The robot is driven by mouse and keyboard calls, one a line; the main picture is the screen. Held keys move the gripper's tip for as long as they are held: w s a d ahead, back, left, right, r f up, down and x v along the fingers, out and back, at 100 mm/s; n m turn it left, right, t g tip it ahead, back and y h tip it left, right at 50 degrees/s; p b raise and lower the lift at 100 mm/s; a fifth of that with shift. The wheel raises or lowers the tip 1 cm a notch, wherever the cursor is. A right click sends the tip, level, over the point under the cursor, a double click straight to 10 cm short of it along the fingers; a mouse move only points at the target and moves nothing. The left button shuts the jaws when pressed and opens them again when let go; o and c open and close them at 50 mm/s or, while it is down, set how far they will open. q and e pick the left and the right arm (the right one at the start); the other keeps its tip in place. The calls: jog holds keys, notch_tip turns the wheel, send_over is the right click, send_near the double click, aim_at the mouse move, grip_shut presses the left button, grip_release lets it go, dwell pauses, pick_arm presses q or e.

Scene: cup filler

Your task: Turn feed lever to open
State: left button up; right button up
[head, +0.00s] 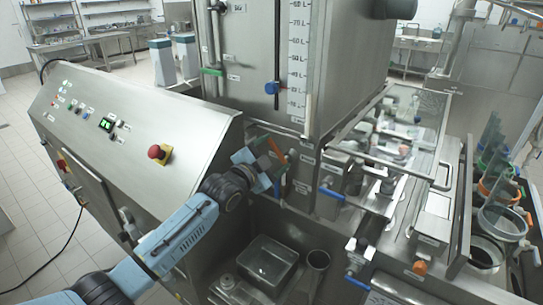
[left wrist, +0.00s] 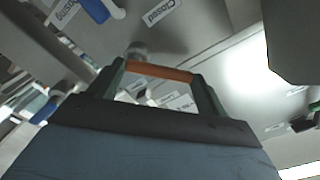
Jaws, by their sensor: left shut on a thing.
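The feed lever, with an orange grip (head: 277,150), sits on the steel front below the tank, just right of the sloped control panel. My left gripper (head: 272,170) reaches it from the lower left and is shut on it. In the left wrist view the orange grip (left wrist: 158,72) lies across between the two dark green fingers of the gripper (left wrist: 160,85). A "Closed" label (left wrist: 162,12) is on the plate above it; smaller labels show behind the grip. The gripper hides part of the lever in the head view. My right gripper is not in view.
The control panel (head: 110,125) has a red emergency button (head: 159,154). A blue-handled lever (head: 332,194) is right of my gripper, and another blue handle (head: 357,282) is lower. An open steel basin with a tray (head: 268,262) lies below. Cup stacks (head: 500,190) stand at right.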

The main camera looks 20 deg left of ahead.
pick_arm(q)
jog(key=m, duration=0.3)
jog(key=d+r+m+p, duration=0.1)
jog(key=shift+s+m, duration=0.2)
jog(key=shift+m, duration=0.1)
jog(key=shift+s+d+m+p, duration=0.1)
jog(key=shift+d+m+p, duration=0.15)
jog(key=shift+m, duration=0.7)
jog(key=shift+s+d+m+p, duration=0.15)
jog(key=shift+d+m, duration=0.15)
jog(key=shift+m, duration=0.65)
jog(key=shift+f, duration=0.1)
jog(key=o, duration=1.4)
jog(key=b+v, duration=0.1)
jog(key=v, duration=1.2)
jog(key=shift+s, duration=0.15)
